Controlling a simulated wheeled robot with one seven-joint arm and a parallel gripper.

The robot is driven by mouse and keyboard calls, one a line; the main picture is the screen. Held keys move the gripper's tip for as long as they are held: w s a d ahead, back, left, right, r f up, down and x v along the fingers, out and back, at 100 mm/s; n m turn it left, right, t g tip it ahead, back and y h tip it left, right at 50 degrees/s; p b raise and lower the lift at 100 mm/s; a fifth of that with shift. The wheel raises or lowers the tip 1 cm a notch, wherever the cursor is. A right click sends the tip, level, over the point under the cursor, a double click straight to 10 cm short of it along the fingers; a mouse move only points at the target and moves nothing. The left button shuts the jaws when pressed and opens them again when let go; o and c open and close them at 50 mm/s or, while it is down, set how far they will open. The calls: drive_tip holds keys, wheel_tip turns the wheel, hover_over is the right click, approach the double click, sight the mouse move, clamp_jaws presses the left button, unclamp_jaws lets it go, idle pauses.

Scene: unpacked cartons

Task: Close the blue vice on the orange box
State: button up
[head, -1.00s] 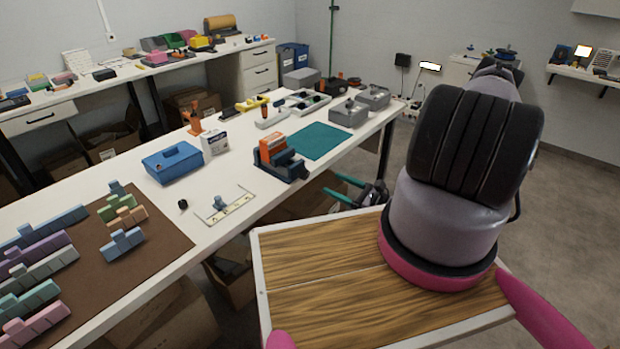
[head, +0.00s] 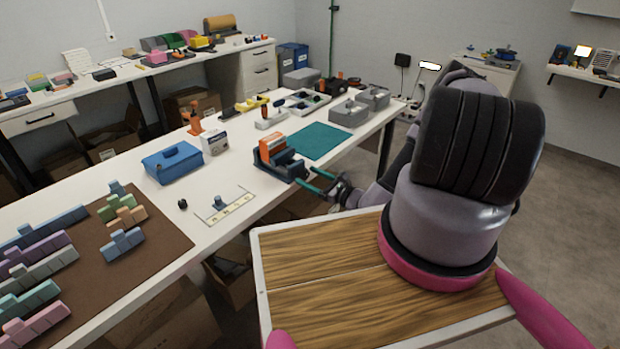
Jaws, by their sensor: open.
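The blue vice (head: 266,169) sits near the right edge of the long white table. The orange box (head: 271,146) stands upright in it, its white-marked side facing me. From here I cannot tell whether the vice jaws touch the box. My gripper (head: 307,177) has two green fingers, which are apart and point left at the vice's right end. The fingertips are at or very near that end; whether they touch it cannot be told. Nothing shows held between them.
A green mat (head: 320,141) lies behind the vice. Grey bins (head: 349,113) are further back. My wooden-topped base is in front, with floor to the right.

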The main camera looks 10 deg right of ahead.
drive_tip(key=shift+a, duration=0.1)
clamp_jaws()
drive_tip(key=shift+m, duration=0.3)
